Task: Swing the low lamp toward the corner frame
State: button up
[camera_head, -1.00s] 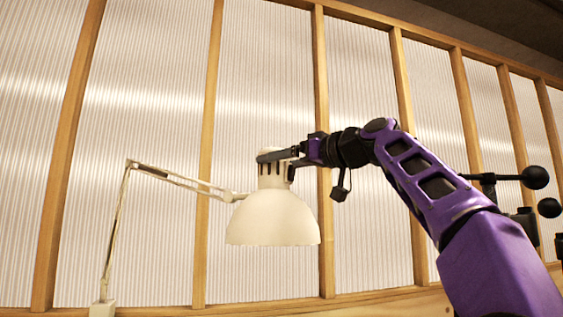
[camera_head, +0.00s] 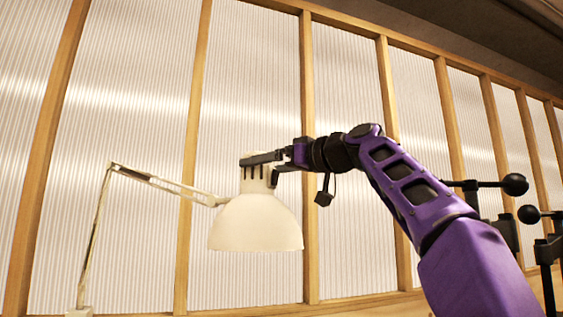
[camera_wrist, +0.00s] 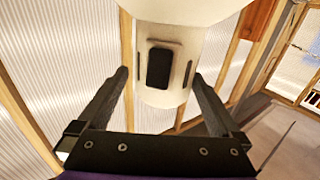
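The cream lamp has a bell-shaped shade (camera_head: 255,224), mouth down, on a jointed arm (camera_head: 160,183) rising from a base (camera_head: 79,312) at the lower left. My gripper (camera_head: 258,165) is at the narrow neck above the shade. In the wrist view the lamp's neck (camera_wrist: 163,95) stands between my two dark fingers. The fingers are spread on either side, with a thin gap seen at the left one; contact at the right one is unclear. Wooden framing (camera_wrist: 290,52) meets at the right of the wrist view; I cannot tell whether it is the corner frame.
A ribbed translucent wall (camera_head: 245,90) with wooden posts runs behind the lamp. Black stands with ball ends (camera_head: 515,184) are at the right, behind my arm. A grey floor (camera_wrist: 265,135) shows at the lower right of the wrist view.

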jog(key=shift+w+d+f+t+b, duration=0.15)
jog(key=shift+d+f, duration=0.05)
jog(key=shift+d, duration=0.2)
jog(key=shift+w+d+f+t+b, duration=0.15)
jog(key=shift+d, duration=0.2)
jog(key=b+v, duration=0.4)
jog(key=v, duration=1.2)
jog(key=shift+s+r+b, duration=0.35)
jog(key=shift+s+r, duration=0.2)
jog(key=shift+r, duration=0.05)
